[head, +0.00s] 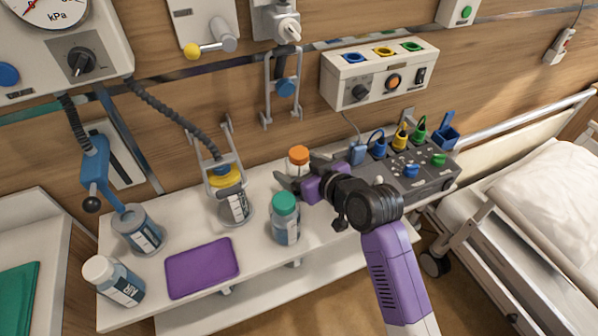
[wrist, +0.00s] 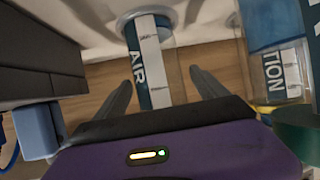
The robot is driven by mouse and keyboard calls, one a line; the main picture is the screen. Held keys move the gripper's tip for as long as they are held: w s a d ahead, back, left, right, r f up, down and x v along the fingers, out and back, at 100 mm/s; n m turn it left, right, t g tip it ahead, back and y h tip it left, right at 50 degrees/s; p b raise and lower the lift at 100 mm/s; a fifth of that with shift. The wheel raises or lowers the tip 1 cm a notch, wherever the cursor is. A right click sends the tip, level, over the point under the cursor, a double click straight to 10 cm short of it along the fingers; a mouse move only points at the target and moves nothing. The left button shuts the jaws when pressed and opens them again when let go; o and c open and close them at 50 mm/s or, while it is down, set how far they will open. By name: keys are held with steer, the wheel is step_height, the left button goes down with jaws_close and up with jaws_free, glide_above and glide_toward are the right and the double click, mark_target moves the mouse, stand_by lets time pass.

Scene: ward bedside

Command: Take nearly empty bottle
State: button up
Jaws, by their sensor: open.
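Several bottles stand on the white shelf (head: 190,303). An orange-capped bottle (head: 298,158) stands near the wall. My gripper (head: 298,171) is open and empty in front of it, covering its lower part. In the wrist view, which looks upside down, a clear bottle labelled AIR (wrist: 160,62), apparently the same one, sits between and beyond my open fingers (wrist: 161,77); its cap is hidden. A teal-capped bottle (head: 286,222) stands nearer the front. A yellow-lidded bottle (head: 235,207) stands to its left. I cannot clearly read the liquid levels.
A dark control box (head: 425,177) with coloured plugs stands right of my gripper. The bed (head: 550,185) is at right.

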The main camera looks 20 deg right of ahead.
steer(key=c, duration=1.6)
steer(key=shift+o, duration=0.2)
